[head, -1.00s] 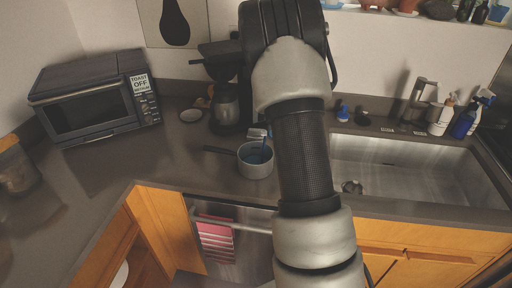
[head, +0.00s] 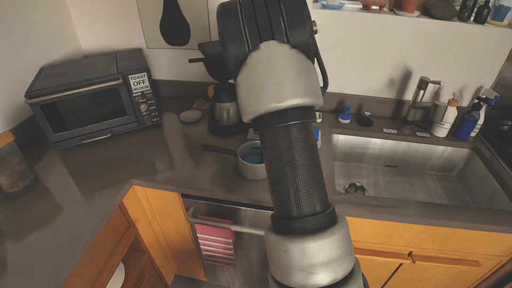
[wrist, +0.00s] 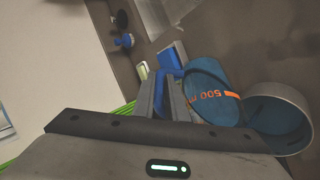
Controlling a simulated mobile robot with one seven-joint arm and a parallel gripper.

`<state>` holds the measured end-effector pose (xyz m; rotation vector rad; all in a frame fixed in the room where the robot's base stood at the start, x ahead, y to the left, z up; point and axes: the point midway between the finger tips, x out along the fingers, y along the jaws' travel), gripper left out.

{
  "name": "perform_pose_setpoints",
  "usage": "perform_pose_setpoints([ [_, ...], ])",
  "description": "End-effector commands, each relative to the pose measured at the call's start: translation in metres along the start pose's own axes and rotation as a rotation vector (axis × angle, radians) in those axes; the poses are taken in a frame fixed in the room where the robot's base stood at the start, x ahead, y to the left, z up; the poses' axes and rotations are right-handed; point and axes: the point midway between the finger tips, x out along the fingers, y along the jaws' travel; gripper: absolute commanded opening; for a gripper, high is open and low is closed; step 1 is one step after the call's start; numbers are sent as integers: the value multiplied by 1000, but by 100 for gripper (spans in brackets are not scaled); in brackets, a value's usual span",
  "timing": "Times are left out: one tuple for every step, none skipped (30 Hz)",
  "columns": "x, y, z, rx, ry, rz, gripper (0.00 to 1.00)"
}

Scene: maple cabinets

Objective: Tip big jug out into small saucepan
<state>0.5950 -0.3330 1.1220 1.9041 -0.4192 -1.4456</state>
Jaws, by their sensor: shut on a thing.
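The big jug (wrist: 213,95) is blue with an orange "500" marking, which appears upside down in the wrist view. My gripper (wrist: 172,94) is shut on the jug's blue handle. The jug is beside the small saucepan (wrist: 306,100) and overlaps its near rim in the picture; I cannot tell its exact tilt or whether they touch. The saucepan is grey-white, looks bluish inside, and stands on the counter. In the head view the saucepan (head: 250,170) is left of my arm, its right side hidden. My gripper and most of the jug are hidden there behind my arm.
A coffee maker (head: 224,106) stands behind the saucepan, and a toaster oven (head: 90,98) is at the left. The sink (head: 415,170) lies right of my arm, with bottles (head: 470,118) behind it.

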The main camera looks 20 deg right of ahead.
Motion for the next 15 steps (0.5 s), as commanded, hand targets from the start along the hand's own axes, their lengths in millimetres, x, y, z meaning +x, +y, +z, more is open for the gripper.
perform_pose_setpoints([
  [0,1,0,0,1,6,0],
  [-1,1,-1,-1,0,8,0],
  [-1,1,-1,-2,0,11,0],
  [-2,1,-1,-3,-1,14,0],
  [-2,1,-1,-4,-2,16,0],
  [-2,1,-1,-5,-2,20,0],
  [-3,1,-1,-7,-3,22,0],
  [-3,2,-2,-8,-4,25,0],
  [-4,2,-2,-9,-5,28,0],
  [-4,2,-2,-9,-5,30,0],
  [-4,2,-2,-10,-6,32,0],
  [-5,2,-2,-11,-6,35,0],
  [-5,2,-2,-12,-7,37,0],
  [-6,2,-2,-13,-7,40,0],
  [-6,2,-3,-14,-7,43,0],
])
